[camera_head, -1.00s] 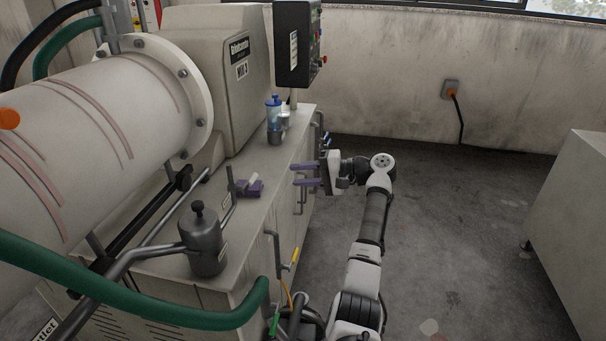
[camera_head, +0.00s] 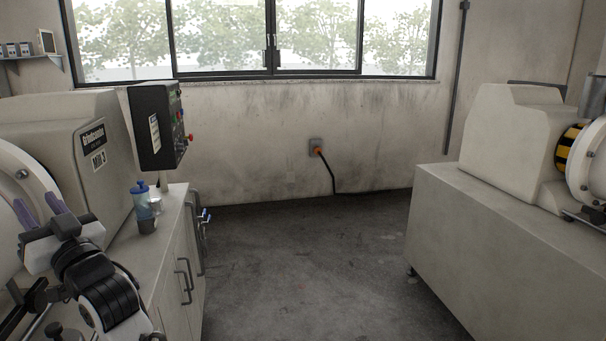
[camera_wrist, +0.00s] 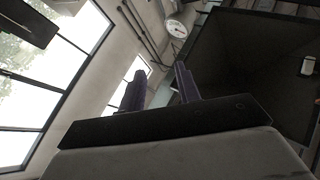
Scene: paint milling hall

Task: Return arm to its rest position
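My gripper (camera_head: 40,212) is at the lower left of the head view, raised in front of the left mill. Its purple fingers point up and stand apart with nothing between them. In the wrist view the two purple fingers (camera_wrist: 160,88) are also spread and empty, with windows and wall behind them. My arm is folded up close to the camera at the lower left.
The left mill (camera_head: 85,140) stands on a cabinet (camera_head: 170,262) holding a blue-capped bottle (camera_head: 143,201). A second mill cabinet (camera_head: 500,245) stands at right. The floor (camera_head: 310,265) between them is clear.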

